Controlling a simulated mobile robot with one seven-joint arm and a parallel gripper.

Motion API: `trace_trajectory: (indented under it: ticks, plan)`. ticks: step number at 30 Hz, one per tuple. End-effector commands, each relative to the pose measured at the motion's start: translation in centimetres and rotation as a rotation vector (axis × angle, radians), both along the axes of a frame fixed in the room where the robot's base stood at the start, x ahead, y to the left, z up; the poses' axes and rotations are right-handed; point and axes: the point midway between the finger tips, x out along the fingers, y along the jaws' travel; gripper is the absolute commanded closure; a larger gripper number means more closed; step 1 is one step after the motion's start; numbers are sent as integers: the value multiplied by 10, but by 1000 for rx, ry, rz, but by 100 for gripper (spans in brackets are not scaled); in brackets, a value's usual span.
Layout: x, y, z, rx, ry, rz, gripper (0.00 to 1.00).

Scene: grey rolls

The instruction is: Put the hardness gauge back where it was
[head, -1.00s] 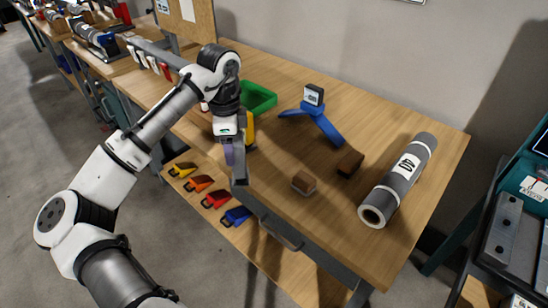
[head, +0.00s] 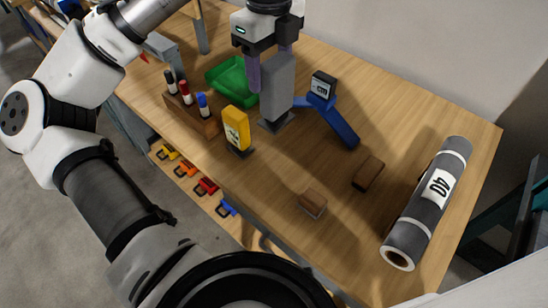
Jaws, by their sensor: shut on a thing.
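My gripper (head: 270,70) is at the top centre of the head view, pointing down, with its purple fingers closed on a grey upright block with a dark foot. This grey block (head: 277,92) seems to be the hardness gauge; no display shows on the side facing me. It is upright over the table, between the yellow instrument and the blue one. I cannot tell whether its foot touches the wood. The yellow instrument (head: 236,128) with a pale label stands on a dark foot in front and to the left.
A blue two-armed device with a small display (head: 322,88) stands close right. A green tray (head: 230,80) and a wooden marker holder (head: 192,112) are left. Bare wood lies between.

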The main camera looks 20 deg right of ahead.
Motion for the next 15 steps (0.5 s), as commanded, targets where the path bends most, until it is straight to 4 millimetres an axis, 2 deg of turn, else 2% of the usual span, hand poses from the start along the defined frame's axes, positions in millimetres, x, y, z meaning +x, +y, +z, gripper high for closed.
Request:
trace_trajectory:
  ticks: [5, 15]
  plan:
    - [-1, 0, -36, -4, 7, -5, 67]
    - [-1, 0, -124, -2, 5, 1, 67]
